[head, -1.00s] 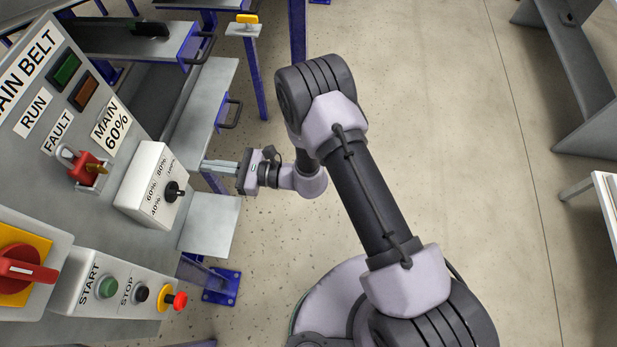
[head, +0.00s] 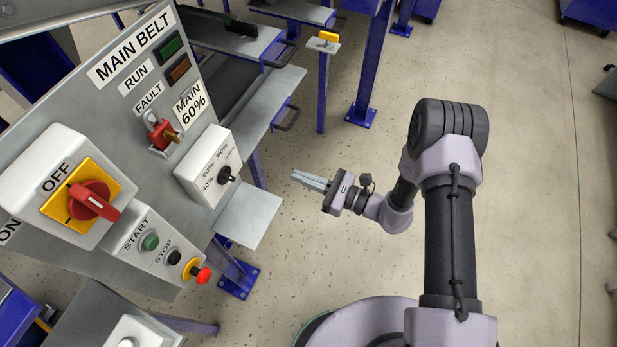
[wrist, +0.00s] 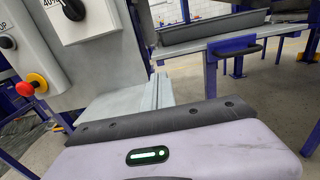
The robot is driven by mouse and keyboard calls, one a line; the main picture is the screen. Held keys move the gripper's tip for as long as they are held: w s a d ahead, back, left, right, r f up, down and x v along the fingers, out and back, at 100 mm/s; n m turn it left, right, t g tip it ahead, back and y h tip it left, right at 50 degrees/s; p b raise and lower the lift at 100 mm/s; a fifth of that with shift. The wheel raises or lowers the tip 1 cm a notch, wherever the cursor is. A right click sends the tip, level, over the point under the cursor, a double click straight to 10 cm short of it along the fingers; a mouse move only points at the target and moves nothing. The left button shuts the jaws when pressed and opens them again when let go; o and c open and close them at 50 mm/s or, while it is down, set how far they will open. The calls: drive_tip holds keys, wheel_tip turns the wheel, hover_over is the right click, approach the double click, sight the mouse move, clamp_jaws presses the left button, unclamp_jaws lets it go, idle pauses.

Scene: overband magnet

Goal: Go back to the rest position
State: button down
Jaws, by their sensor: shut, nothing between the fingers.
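My gripper (head: 311,181) is shut and empty in the head view. It points left toward the control panel, in free air to the right of the speed selector box (head: 209,168), with a gap between them. My arm bends back from it to my base at the lower right. In the wrist view my gripper's fingers (wrist: 152,92) stretch away over the dark edge of the gripper body, which fills the bottom of the picture.
The MAIN BELT panel (head: 133,80) carries a red switch on a yellow plate (head: 88,199), a start button (head: 150,242) and a red emergency stop (head: 201,275). A grey shelf (head: 248,217) juts out below. Blue posts (head: 369,70) stand behind. The floor to the right is clear.

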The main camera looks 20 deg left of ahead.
drive_tip(key=s+d+r+n+g+h, duration=0.3)
drive_tip(key=r+n, duration=0.2)
drive_tip(key=r, duration=0.5)
drive_tip(key=s+d+r+n+g+h, duration=0.25)
drive_tip(key=r+n, duration=0.25)
drive_tip(key=r, duration=0.4)
drive_tip(key=s+d+r+n+t+h, duration=0.1)
drive_tip(key=s+d+r+t+h, duration=0.1)
drive_tip(key=d, duration=0.5)
drive_tip(key=s+d+r+n+t+h, duration=0.2)
drive_tip(key=s+d+r+t+h, duration=0.1)
drive_tip(key=d, duration=0.4)
drive_tip(key=s+d+r+n+t+h, duration=0.1)
drive_tip(key=s+d+r+t+h, duration=0.1)
drive_tip(key=d+r+t+h, duration=0.3)
drive_tip(key=d+r, duration=0.1)
drive_tip(key=d, duration=0.1)
drive_tip(key=shift+s+d, duration=0.3)
drive_tip(key=shift+s, duration=0.05)
